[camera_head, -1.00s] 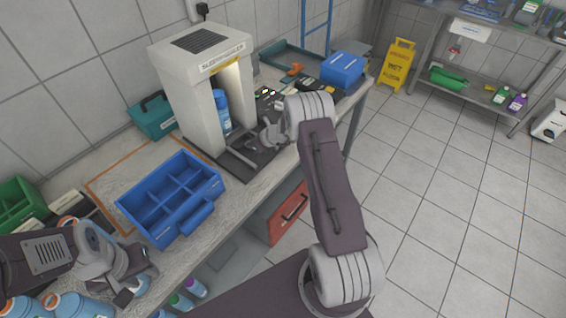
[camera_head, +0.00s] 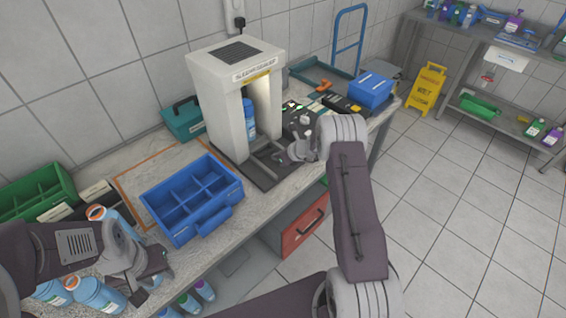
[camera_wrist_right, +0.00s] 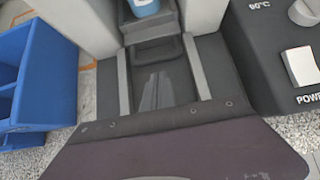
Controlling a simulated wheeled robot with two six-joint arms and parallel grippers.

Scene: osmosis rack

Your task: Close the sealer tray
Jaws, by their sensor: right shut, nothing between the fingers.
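The grey-white sealer (camera_head: 222,112) stands on the bench. A blue bottle (camera_head: 249,122) stands upright inside its opening, and its lower part shows in the right wrist view (camera_wrist_right: 145,7). The sealer tray (camera_wrist_right: 152,46) lies between two light rails on the dark base, partly under the bottle. My right gripper (camera_head: 290,154) is shut and empty, low over the front right of the base. Its contact with the tray cannot be told. My left gripper (camera_head: 143,281) is at the lower left, away from the sealer, and its jaw opening is unclear.
A blue divided crate (camera_head: 190,199) stands left of the sealer. A black control box with a knob and power switch (camera_wrist_right: 299,66) is close on the right. A teal toolbox (camera_head: 183,121) stands behind. A red drawer (camera_head: 303,228) is below the bench edge.

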